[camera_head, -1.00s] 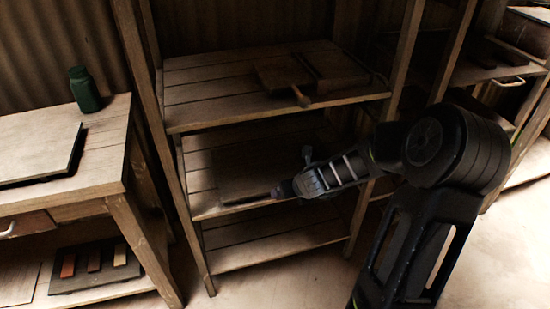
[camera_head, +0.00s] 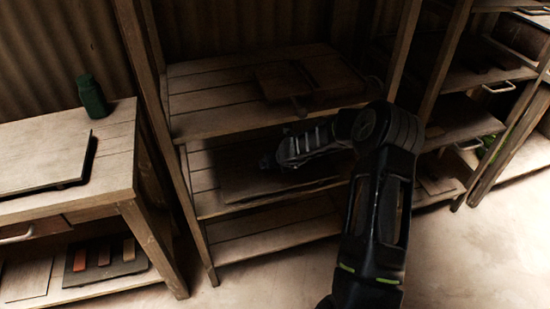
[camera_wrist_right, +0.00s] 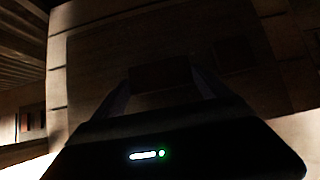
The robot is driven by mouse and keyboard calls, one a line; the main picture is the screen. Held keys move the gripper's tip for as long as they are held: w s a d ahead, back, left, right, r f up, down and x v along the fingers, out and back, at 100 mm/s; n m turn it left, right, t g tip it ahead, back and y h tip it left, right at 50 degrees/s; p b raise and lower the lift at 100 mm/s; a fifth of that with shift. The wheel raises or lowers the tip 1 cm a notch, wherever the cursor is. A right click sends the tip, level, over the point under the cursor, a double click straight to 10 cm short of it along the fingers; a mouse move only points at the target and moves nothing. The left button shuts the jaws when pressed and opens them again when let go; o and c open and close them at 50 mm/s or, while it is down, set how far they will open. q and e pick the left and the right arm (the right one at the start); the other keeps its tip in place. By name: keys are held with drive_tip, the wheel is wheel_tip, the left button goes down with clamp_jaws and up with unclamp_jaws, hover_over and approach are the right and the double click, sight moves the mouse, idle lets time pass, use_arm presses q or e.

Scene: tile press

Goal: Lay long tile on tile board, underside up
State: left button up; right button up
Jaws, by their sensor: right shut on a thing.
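My right gripper (camera_head: 268,161) reaches into the middle shelf bay, above a flat dark board (camera_head: 238,188) that looks like the tile board. In the right wrist view, the gripper (camera_wrist_right: 162,82) is shut on a dark, blocky piece (camera_wrist_right: 160,74), apparently the long tile. Its full length and which face is up cannot be told in this dim light. The board (camera_wrist_right: 100,60) fills much of the wrist view behind the piece. A small dark square (camera_wrist_right: 235,54) shows on it. Whether the held piece touches the board cannot be told. My left gripper is out of view.
The upper shelf (camera_head: 215,115) above my gripper holds a dark flat board with a handle (camera_head: 299,104). Wooden posts flank the bay. A workbench at left carries a green bottle (camera_head: 91,97) and a slab (camera_head: 40,160); a tray (camera_head: 135,262) with coloured strips sits below.

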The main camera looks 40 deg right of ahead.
drive_tip(key=shift+w+r+p, duration=0.25)
drive_tip(key=shift+w+p, duration=0.15)
drive_tip(key=shift+w+d+p, duration=0.25)
drive_tip(key=shift+w+p, duration=0.3)
drive_tip(key=shift+w+d+p, duration=0.2)
drive_tip(key=shift+w+p, duration=0.3)
drive_tip(key=shift+w, duration=0.05)
wheel_tip(320, 180, down, 2)
drive_tip(key=shift+b, duration=0.65)
drive_tip(key=shift+f, duration=0.1)
drive_tip(key=o, duration=1.3)
